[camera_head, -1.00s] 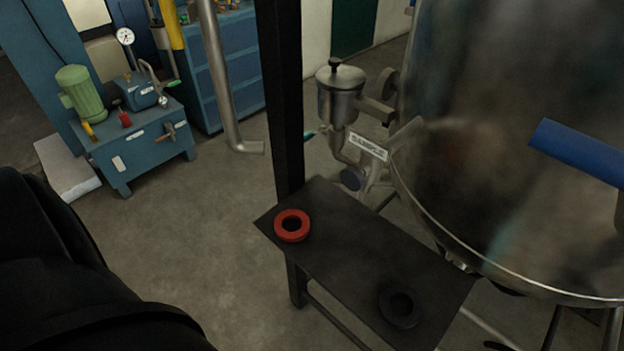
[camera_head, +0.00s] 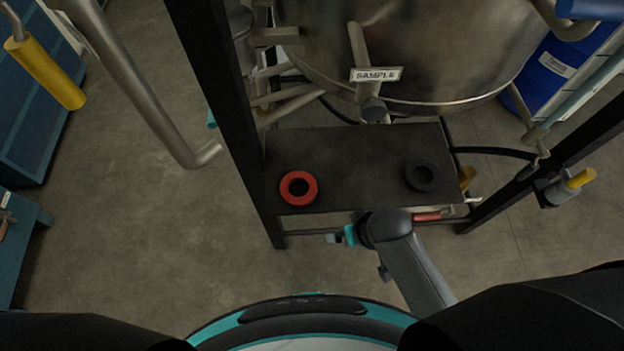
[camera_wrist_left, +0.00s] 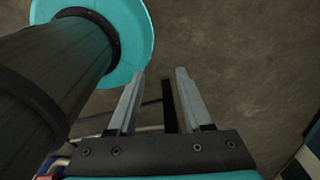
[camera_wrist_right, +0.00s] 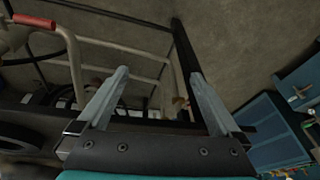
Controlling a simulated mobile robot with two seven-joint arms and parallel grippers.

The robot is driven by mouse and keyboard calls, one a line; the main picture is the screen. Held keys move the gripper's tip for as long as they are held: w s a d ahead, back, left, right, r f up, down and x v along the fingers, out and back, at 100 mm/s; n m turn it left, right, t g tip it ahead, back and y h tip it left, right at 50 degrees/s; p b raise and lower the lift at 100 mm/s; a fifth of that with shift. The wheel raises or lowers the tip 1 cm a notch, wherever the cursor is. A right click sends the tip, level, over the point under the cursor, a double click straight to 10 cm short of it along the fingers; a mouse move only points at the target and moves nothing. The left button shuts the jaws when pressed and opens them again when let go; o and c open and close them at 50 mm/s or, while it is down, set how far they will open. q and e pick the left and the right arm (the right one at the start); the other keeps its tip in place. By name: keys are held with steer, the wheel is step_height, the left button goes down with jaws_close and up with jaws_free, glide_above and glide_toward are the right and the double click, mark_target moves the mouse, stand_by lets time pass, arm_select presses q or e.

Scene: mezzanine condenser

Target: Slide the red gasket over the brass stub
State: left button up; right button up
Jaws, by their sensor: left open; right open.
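The red gasket (camera_head: 298,188) lies flat at the left front of a dark shelf (camera_head: 340,150) in the head view. A capped pipe stub (camera_head: 374,110) stands under the SAMPLE label behind the shelf; its end looks dark, so I cannot tell whether it is the brass stub. A small brass-coloured piece (camera_head: 467,178) shows at the shelf's right edge. My right gripper (camera_head: 338,238) is in front of and below the shelf, apart from the gasket; its jaws are open and empty in the right wrist view (camera_wrist_right: 159,72). My left gripper (camera_wrist_left: 160,70) is open and empty above floor, outside the head view.
A black ring (camera_head: 421,176) lies at the shelf's right. A large metal vessel (camera_head: 400,50) stands behind it. A black post (camera_head: 225,110) rises at the shelf's left, with a bent pipe (camera_head: 150,90) beyond. A red-handled part (camera_head: 428,216) sits at the front edge.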

steer(key=w+a+r+y, duration=0.1)
steer(key=w+a+r, duration=0.1)
steer(key=a+r, duration=0.1)
steer(key=w+a+r+n+y, duration=0.1)
steer(key=w+a+r, duration=0.1)
steer(key=a+r, duration=0.2)
steer(key=w+a+r+p, duration=0.1)
steer(key=w+a+r, duration=0.1)
steer(key=r, duration=0.3)
steer(key=shift+a+n+y, duration=0.3)
steer(key=shift+a+y, duration=0.1)
steer(key=shift+a, duration=0.3)
steer(key=w+a+r+n+g, duration=0.1)
steer(key=a+r+n+g, duration=0.15)
steer(key=a+r, duration=0.4)
steer(key=h, duration=0.4)
glide_above(301, 192)
steer(key=shift+n+g, duration=0.35)
steer(key=f, duration=0.7)
steer(key=shift+s+f+p, duration=0.1)
steer(key=shift+s+p, duration=0.1)
steer(key=shift+p, duration=0.15)
steer(key=shift+w+f+b, duration=0.15)
steer(key=shift+f+b, duration=0.2)
steer(key=shift+f, duration=2.2)
arm_select(q)
steer(key=shift+w+r, duration=0.1)
steer(key=shift+r, duration=0.65)
